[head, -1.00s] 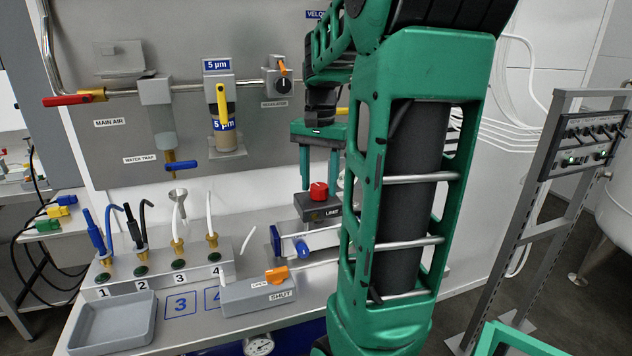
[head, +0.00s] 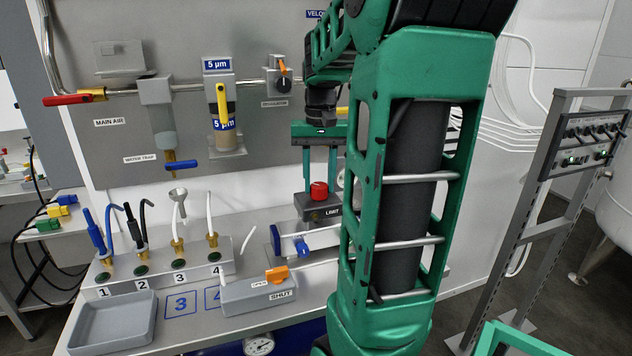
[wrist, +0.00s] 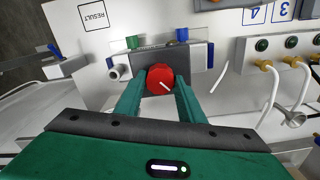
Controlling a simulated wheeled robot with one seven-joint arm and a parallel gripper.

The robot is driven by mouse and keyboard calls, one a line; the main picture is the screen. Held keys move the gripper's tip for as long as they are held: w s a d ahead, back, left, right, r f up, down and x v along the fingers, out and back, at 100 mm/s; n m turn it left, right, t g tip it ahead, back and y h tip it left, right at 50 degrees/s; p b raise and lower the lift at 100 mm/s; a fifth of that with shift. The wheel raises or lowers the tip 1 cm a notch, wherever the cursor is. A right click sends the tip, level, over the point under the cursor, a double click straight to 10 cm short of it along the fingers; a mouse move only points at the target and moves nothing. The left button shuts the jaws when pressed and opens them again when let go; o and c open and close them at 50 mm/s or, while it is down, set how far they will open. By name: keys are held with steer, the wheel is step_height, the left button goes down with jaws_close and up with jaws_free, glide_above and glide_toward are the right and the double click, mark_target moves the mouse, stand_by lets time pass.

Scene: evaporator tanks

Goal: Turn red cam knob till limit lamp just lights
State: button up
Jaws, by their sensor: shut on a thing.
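In the wrist view the red knob (wrist: 158,73) has a white pointer line slanting to the lower right. My gripper (head: 320,182) reaches down from above with its green fingers on either side of the knob. In the wrist view my gripper (wrist: 160,84) is shut on the knob. I cannot make out a lit limit lamp on the box in either view.
A numbered hose manifold (head: 165,262) and an empty grey tray (head: 113,322) stand further left. My arm hides the bench to the right.

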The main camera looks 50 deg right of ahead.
mark_target(318, 185)
steer(key=o, duration=1)
steer(key=shift+o, duration=0.2)
step_height(318, 185, up, 11)
steer(key=shift+w+f, duration=0.1)
steer(key=shift+f, duration=0.05)
steer(key=s+a+f+n, duration=0.1)
steer(key=s+a+f, duration=0.6)
steer(key=f, duration=0.3)
steer(key=s+a+f+n, duration=0.2)
steer(key=s+a+f, duration=0.4)
steer(key=a+f, duration=0.2)
steer(key=shift+s+a+f, duration=0.3)
steer(key=shift+s+f, duration=0.1)
steer(key=shift+f, duration=0.45)
